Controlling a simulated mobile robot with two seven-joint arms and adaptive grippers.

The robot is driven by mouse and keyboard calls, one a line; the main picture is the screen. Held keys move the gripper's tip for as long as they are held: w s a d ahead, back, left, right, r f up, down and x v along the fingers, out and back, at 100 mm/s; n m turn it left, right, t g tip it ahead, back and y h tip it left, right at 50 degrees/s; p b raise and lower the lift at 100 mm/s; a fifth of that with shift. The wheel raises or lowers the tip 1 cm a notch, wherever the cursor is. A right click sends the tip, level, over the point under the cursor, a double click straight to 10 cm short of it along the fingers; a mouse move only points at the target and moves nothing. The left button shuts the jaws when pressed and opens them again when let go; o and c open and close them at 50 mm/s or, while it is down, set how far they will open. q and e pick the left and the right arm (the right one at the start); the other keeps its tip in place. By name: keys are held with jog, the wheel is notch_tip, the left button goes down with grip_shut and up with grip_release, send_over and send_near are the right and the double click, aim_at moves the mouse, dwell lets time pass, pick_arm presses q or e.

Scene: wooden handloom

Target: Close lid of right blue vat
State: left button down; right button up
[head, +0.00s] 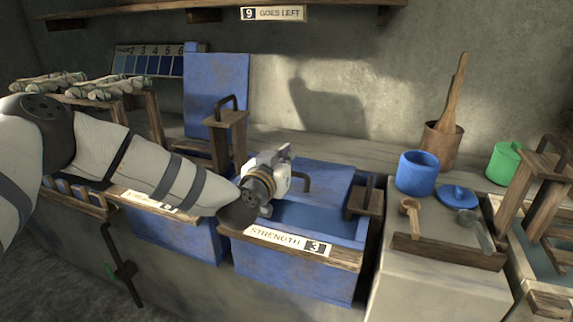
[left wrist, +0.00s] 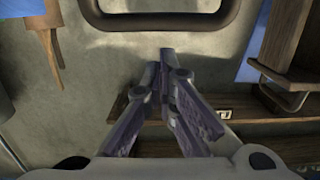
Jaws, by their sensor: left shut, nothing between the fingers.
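The right blue vat (head: 292,273) carries a "STRENGTH 3" label on its wooden front rail. Its blue lid (head: 332,178) spans the rear part of the top, with a dark handle (head: 304,182). A darker blue strip shows in front of the lid; I cannot tell how far the lid is tilted. My left gripper (head: 285,152) is over the left part of this vat, near the handle, and hides part of the lid. In the left wrist view its fingers (left wrist: 167,65) are together and empty, below a dark loop-shaped handle (left wrist: 160,25). My right gripper is out of view.
The left blue vat (head: 178,238) stands beside it, with a blue panel (head: 215,80) upright behind. Wooden stands (head: 366,200) flank the lid. To the right, a stone counter holds a blue pot (head: 417,174), a small blue lid (head: 458,196) and scoops.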

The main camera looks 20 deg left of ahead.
pick_arm(q)
jog(key=shift+s+f, duration=0.3)
jog(key=shift+f, duration=0.25)
